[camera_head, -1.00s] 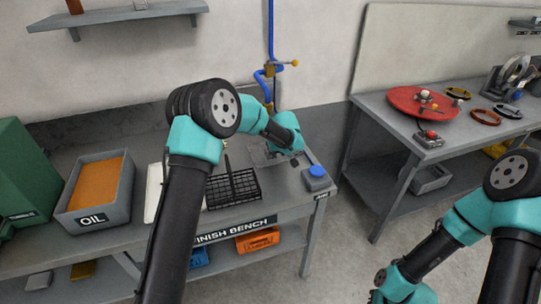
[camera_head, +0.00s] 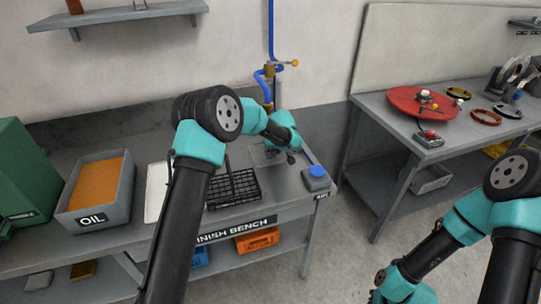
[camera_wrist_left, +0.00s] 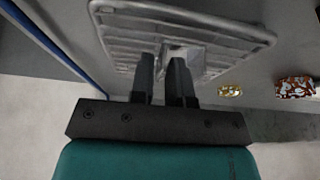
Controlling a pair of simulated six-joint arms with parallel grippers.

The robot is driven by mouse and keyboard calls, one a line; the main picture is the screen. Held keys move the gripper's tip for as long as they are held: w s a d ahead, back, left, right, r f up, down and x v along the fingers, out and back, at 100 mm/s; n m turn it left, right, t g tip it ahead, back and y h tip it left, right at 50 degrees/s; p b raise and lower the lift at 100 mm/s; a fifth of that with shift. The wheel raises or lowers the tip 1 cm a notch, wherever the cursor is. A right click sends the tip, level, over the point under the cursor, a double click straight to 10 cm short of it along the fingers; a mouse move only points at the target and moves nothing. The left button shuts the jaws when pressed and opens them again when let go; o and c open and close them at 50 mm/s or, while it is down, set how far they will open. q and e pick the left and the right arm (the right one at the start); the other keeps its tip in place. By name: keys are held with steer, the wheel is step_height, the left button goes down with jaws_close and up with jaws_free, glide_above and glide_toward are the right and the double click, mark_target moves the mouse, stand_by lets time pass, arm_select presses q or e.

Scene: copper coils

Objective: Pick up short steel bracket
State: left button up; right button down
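A small light-grey metal piece (camera_wrist_left: 184,52), which looks like the short steel bracket, lies on a grey ribbed tray (camera_wrist_left: 235,37) in the left wrist view. My left gripper (camera_wrist_left: 166,60) has its two dark fingers apart with a narrow gap, and the tips are close to the piece. The fingers hide part of it, and I cannot tell whether they touch it. In the head view my left gripper (camera_head: 283,152) is low over the right part of the finish bench; the bracket cannot be made out there. My right arm is at lower right, its fingers out of frame.
A black grid rack (camera_head: 233,188) and a white tray (camera_head: 157,190) lie left of the gripper. A grey oil bin (camera_head: 119,200) stands further left. A blue-topped box (camera_head: 317,177) sits at the bench's right edge. A blue hose (camera_head: 271,35) hangs behind.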

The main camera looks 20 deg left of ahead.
arm_select(q)
jaws_close()
steer(key=shift+r, duration=0.1)
steer(key=shift+r, duration=0.5)
step_height(320, 180, up, 3)
steer(key=shift+s+f, duration=0.1)
steer(key=shift+f, duration=0.1)
steer(key=s+d+r, duration=0.1)
steer(key=s+d, duration=0.3)
steer(key=s, duration=1.1)
steer(key=shift+s, duration=0.2)
steer(key=shift+r, duration=0.15)
